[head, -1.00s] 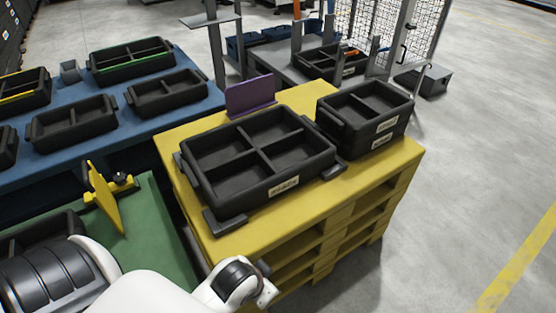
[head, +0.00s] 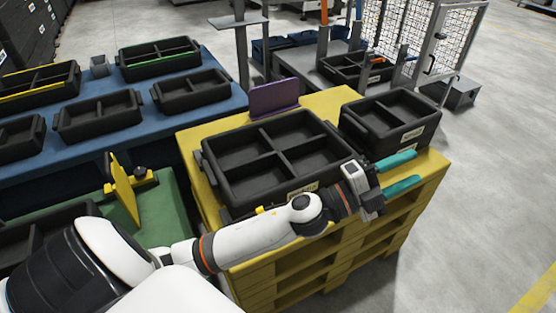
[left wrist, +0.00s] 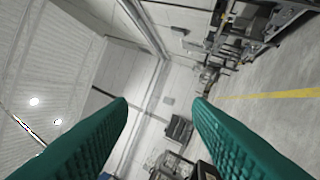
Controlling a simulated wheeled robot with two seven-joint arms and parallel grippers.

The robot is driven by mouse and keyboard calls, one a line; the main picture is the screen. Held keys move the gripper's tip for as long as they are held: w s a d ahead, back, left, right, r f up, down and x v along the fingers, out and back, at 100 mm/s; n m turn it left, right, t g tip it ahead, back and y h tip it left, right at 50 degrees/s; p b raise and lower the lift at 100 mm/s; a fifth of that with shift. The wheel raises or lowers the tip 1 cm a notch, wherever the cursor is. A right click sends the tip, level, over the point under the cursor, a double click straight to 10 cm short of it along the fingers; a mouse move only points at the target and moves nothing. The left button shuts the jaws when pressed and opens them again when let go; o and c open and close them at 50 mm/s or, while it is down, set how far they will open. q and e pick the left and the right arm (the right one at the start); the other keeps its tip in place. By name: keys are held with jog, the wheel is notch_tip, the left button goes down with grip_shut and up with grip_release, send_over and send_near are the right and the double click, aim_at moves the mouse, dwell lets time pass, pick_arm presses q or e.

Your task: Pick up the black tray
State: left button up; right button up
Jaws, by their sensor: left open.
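A large black tray (head: 232,192) with four compartments lies on the yellow pallet stack (head: 305,262). A smaller black tray (head: 416,137), apparently stacked on another, stands to its right. My left arm reaches across the front of the large tray and hides part of its front side. My left gripper (head: 412,171) is open and empty, its teal fingers pointing right, in front of the smaller tray's stack. The left wrist view shows the two fingers apart with nothing between them (left wrist: 160,110). My right gripper is not in view.
A purple panel (head: 274,98) stands upright behind the large tray. A blue table (head: 165,124) with several black trays is at the left. A yellow upright piece (head: 124,190) stands on a green surface. The grey floor (head: 500,190) at the right is clear.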

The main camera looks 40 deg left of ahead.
pick_arm(q)
jog(key=s+d+m+g+h, duration=0.2)
jog(key=d+m+g+h, duration=0.35)
jog(key=m+g, duration=0.5)
jog(key=m+g+y, duration=0.8)
jog(key=m+y, duration=0.1)
jog(key=y, duration=0.9)
send_over(294, 180)
jog(key=shift+n+t, duration=0.25)
jog(key=f, duration=0.9)
jog(key=shift+w+d+f, duration=0.15)
jog(key=shift+w+f, duration=0.1)
jog(key=shift+w, duration=0.15)
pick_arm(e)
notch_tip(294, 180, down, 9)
pick_arm(q)
notch_tip(294, 180, down, 6)
jog(key=shift+r+b, duration=0.25)
jog(key=shift+b, duration=0.4)
jog(key=shift+s+f+b, duration=0.2)
jog(key=shift+f+b, duration=0.05)
jog(key=shift+f, duration=1.35)
jog(key=shift+s+f+b, duration=0.15)
jog(key=shift+f+b, duration=0.1)
jog(key=shift+f, duration=1.3)
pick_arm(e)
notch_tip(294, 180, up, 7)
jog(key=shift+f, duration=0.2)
